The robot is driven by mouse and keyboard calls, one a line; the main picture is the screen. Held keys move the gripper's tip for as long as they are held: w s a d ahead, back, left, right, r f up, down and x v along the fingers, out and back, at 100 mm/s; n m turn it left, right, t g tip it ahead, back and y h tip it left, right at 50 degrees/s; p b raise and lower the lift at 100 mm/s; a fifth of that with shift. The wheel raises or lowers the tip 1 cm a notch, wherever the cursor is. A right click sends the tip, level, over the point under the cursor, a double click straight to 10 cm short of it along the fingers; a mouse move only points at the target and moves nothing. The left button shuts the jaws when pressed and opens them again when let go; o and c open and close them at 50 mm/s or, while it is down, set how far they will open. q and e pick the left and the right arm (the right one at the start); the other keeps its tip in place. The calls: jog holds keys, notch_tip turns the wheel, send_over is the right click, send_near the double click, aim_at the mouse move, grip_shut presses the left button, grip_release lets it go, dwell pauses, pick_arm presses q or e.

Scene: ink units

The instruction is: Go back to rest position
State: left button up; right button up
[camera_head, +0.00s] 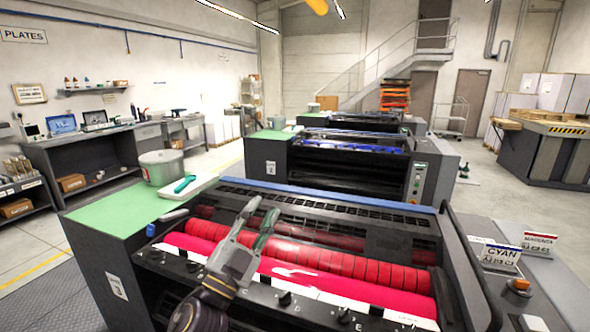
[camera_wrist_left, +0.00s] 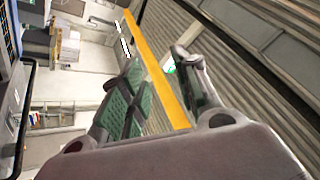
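My left gripper (camera_head: 258,222) is raised in front of the ink unit (camera_head: 330,262), over its red rollers. Its two green-padded fingers point up and stand apart with nothing between them. In the left wrist view the same gripper (camera_wrist_left: 160,85) shows its fingers spread, with the ceiling and walls beyond them. I cannot tell from the head view whether it touches the unit. My right gripper is not in view.
A green-topped side table (camera_head: 125,212) at the left holds a grey ink can (camera_head: 160,168) and a white tray (camera_head: 188,192) with a green-handled tool (camera_head: 185,184). CYAN (camera_head: 495,254) and MAGENTA (camera_head: 538,242) signs stand at the right. More presses stand behind. Floor shows at the left.

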pick_arm(q)
jog(key=s+a+f+n+g+y, duration=0.1)
jog(key=a+f+n+g+y, duration=0.1)
jog(key=a+f+n+y, duration=0.45)
jog(key=a+f+n+g+y, duration=0.2)
jog(key=a+f+g, duration=0.1)
jog(key=f, duration=0.6)
jog(key=s+a+f+n+g+y, duration=0.15)
jog(key=a+f+n+y, duration=0.25)
jog(key=f, duration=0.4)
jog(key=s+a+f+g+h, duration=0.1)
jog(key=s+f+g, duration=1.1)
jog(key=s+f, duration=0.95)
jog(key=f, duration=3)
jog(key=s+a+f+g, duration=0.1)
jog(key=s+a+f, duration=0.1)
jog(key=s+f, duration=0.7)
jog(key=s+a+f, duration=0.3)
jog(key=s+f, duration=0.7)
jog(key=s, duration=0.3)
jog(key=shift+a+g, duration=0.35)
